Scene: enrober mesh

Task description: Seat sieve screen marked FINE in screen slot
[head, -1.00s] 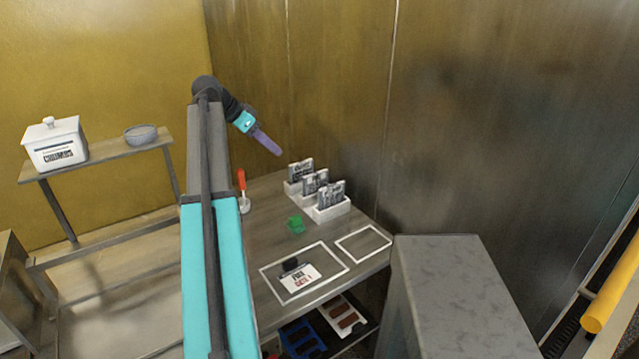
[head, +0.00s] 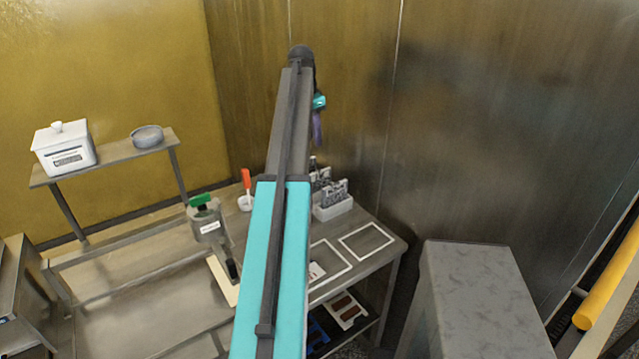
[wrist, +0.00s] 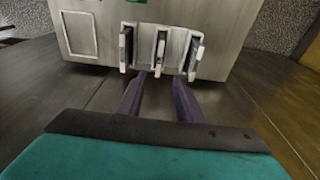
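Several flat grey-and-white printed screens stand upright in white holders; one screen (head: 336,189) shows right of my arm in the head view, in its holder (head: 334,208). The wrist view looks down on three holders, with a left screen (wrist: 126,47), a middle screen (wrist: 160,48) and a right screen (wrist: 193,52). Which is marked FINE cannot be read. My gripper (wrist: 160,92) has its two purple fingers apart with nothing between them, pointing toward the holders. It also shows in the head view (head: 317,128), raised near the wall. I cannot identify the screen slot.
A grey device (head: 208,226) with a green top stands left of my arm. An orange-handled tool (head: 246,188) is behind it. White outlined areas (head: 366,242) mark the table's right. A grey cabinet (head: 478,300) stands at right. A lidded white box (head: 64,150) sits on a shelf.

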